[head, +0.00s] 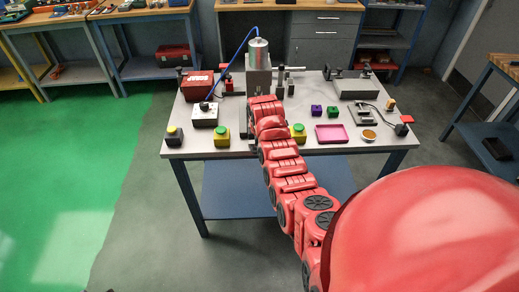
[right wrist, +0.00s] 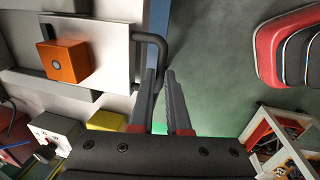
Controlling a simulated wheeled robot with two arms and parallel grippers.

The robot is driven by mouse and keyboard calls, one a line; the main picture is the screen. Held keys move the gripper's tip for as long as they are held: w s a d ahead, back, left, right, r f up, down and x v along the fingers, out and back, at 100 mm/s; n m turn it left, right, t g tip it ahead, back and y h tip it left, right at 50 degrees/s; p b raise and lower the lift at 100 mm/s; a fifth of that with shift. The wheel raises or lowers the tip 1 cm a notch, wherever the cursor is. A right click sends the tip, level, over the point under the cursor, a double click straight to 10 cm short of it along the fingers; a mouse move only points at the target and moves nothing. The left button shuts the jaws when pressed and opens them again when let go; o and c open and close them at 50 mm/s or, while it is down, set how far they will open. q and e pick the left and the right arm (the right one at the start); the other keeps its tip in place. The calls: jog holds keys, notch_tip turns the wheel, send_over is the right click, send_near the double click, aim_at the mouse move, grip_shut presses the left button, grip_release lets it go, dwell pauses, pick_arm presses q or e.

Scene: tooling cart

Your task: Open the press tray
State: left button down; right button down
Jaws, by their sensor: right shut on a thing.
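The press (head: 258,78), a grey column with a silver cylinder and blue hose, stands at the table's back middle. My right arm reaches up to its front and hides the press tray in the head view. In the right wrist view the tray (right wrist: 112,50) is a pale plate bearing an orange block (right wrist: 64,62) with a round grey spot. A dark bent bar handle (right wrist: 149,40) stands off the tray's edge. My right gripper (right wrist: 163,80) is shut on this handle, with a finger on either side. My left gripper is in neither view.
Further right are small blocks and a pink tray (head: 331,135).

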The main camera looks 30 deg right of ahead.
jog(key=shift+f, duration=0.1)
jog(key=c, duration=0.9)
grip_release()
jog(key=shift+w+d, duration=0.1)
jog(key=shift+w, duration=0.1)
jog(key=shift+r, duration=0.35)
jog(key=s+r+p, duration=0.1)
jog(key=r+p, duration=0.2)
jog(key=r, duration=0.2)
jog(key=a+r+p, duration=0.1)
jog(key=r+p, duration=0.2)
jog(key=r, duration=0.3)
jog(key=s+r+p, duration=0.1)
jog(key=r+p, duration=0.2)
jog(key=r, duration=0.2)
jog(key=shift+s+a+r, duration=0.2)
jog(key=shift+s+a, duration=0.1)
